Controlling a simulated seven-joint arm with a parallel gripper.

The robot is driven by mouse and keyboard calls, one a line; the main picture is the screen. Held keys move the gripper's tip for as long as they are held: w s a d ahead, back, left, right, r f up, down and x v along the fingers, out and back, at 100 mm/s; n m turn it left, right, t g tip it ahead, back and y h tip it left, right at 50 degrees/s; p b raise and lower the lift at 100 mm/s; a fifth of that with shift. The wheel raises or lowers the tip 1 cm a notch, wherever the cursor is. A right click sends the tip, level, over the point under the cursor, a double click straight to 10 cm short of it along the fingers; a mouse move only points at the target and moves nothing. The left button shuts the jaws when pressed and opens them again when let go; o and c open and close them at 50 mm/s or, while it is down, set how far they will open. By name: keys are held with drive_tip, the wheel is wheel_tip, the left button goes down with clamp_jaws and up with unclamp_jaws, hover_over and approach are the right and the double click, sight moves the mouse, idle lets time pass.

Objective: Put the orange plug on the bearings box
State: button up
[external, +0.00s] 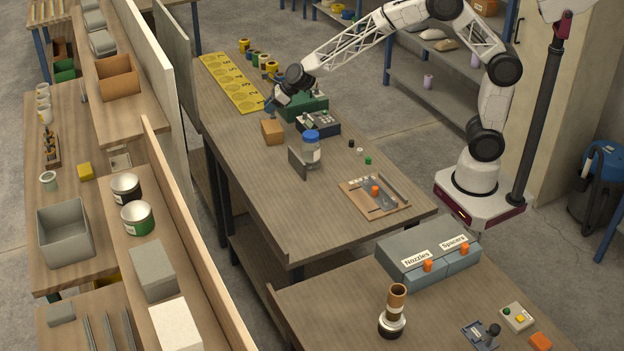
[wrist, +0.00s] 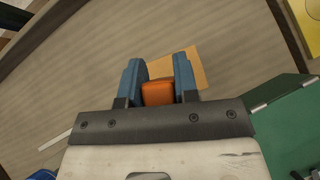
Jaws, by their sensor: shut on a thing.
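In the wrist view an orange plug (wrist: 158,93) sits between the two blue fingers of my gripper (wrist: 158,82), which is shut on it. A tan box (wrist: 190,58) lies below and beyond the fingers, partly hidden by them. In the external view my gripper (external: 271,106) is just above this small brown box (external: 272,133) on the long table; the held plug is not clearly visible there. I cannot tell whether plug and box touch. No label reading "Bearings" is legible, so I cannot confirm that this is the bearings box.
A green case (external: 303,107) and a dark tray (external: 319,123) stand close right of the brown box. A blue-lidded jar (external: 311,152) stands in front. A yellow board (external: 230,82) lies behind. Grey Nozzles and Spacers boxes (external: 420,248) bear orange plugs.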

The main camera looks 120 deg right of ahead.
drive_tip(key=shift+w+d, duration=0.2)
drive_tip(key=shift+w, duration=0.15)
drive_tip(key=shift+f, duration=1.75)
drive_tip(key=shift+f, duration=0.15)
drive_tip(key=o, duration=0.9)
drive_tip(key=shift+o, duration=0.2)
drive_tip(key=shift+s+a+r, duration=0.1)
drive_tip(key=shift+s+r, duration=0.15)
drive_tip(key=shift+r, duration=0.15)
drive_tip(key=v, duration=1.1)
drive_tip(key=shift+s+a+r, duration=0.1)
drive_tip(key=shift+r, duration=0.05)
